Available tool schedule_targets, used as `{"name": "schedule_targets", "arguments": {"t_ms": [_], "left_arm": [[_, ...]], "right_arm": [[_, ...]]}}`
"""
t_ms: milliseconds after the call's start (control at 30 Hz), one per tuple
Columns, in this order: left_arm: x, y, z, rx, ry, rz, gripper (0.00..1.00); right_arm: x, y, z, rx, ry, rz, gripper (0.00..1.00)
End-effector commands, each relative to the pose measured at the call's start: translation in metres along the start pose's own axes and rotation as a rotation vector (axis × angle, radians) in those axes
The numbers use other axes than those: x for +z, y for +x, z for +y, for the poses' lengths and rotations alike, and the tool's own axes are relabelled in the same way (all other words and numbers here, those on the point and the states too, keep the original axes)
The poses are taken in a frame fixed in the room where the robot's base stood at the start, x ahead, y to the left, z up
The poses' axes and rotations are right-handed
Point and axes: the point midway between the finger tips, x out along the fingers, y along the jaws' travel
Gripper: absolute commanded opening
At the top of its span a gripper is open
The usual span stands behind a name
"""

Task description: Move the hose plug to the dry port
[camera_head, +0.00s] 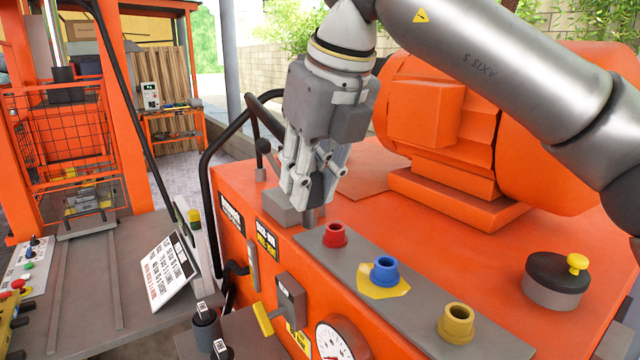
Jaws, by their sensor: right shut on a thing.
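My right gripper (314,192) comes down from the top and is shut on a dark plug-like piece (318,190), taken to be the hose plug. The fingers hide much of it. It is just behind the grey port strip (385,282) on the orange machine; I cannot tell if it touches the surface below. The strip bears a red port (335,235), a blue port (384,270) and a yellow port (456,322). A yellow puddle-like patch (398,287) lies around the blue port's base; no such patch shows at the red or yellow one. My left gripper is not in view.
A black hose (205,180) loops at the machine's left. A lever (290,295), a gauge (337,342) and dark labelled cylinders (205,314) are at the front. A sign (167,268) stands on the grey bench. A dark cap with yellow knob (556,280) is at right.

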Motion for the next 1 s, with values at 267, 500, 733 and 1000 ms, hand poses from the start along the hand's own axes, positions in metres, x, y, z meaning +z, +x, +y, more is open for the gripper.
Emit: {"name": "schedule_targets", "arguments": {"t_ms": [267,500,733,1000], "left_arm": [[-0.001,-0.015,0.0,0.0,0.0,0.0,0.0],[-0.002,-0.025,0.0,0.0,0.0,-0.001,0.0],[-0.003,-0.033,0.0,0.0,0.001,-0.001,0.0],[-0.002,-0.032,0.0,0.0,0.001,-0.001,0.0]], "right_arm": [[0.007,-0.016,0.0,0.0,-0.001,-0.002,0.0],[0.011,-0.027,0.0,0.0,-0.001,-0.002,0.0],[0.015,-0.036,0.0,0.001,-0.001,-0.002,0.0],[0.015,-0.036,0.0,0.001,-0.001,-0.002,0.0]]}}
